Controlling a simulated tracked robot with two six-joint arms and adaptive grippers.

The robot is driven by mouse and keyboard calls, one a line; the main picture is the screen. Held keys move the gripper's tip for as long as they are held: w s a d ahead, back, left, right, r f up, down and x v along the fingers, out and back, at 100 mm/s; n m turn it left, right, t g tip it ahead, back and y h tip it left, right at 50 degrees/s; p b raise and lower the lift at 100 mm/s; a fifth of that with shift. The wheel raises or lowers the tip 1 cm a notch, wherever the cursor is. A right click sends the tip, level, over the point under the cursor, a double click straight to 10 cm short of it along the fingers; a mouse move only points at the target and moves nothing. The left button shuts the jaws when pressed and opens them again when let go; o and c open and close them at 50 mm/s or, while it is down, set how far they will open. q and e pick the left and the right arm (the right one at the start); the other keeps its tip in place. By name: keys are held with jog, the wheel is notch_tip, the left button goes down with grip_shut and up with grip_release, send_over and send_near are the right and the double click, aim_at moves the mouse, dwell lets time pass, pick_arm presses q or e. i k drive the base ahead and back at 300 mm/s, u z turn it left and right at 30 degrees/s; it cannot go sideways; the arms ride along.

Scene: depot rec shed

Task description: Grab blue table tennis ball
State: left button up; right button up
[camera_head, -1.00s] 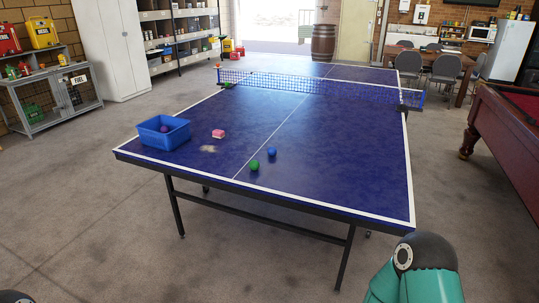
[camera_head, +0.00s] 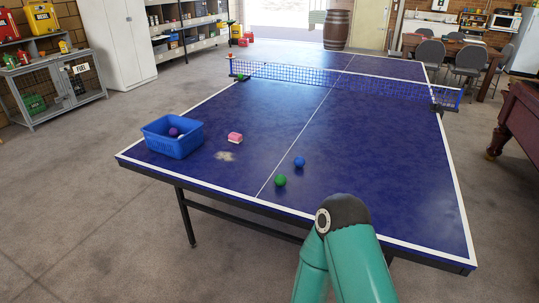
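The blue table tennis ball (camera_head: 299,162) rests on the blue table tennis table (camera_head: 385,175), just right of the white centre line. A green ball (camera_head: 280,181) lies close by, nearer to me and slightly left of it. My green and black arm rises from the bottom of the view, with its dark joint in front of the table's near edge, to the right of and nearer than both balls. No gripper fingers show on it. Neither gripper is in view.
A blue basket (camera_head: 187,146) with a purple ball (camera_head: 173,132) and a pale ball stands at the table's left corner. The net (camera_head: 340,83) crosses the table behind. Floor is clear at left.

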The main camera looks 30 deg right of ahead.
aim_at(299, 162)
jog(key=z, duration=0.1)
jog(key=i, duration=0.8)
jog(key=z, duration=0.6)
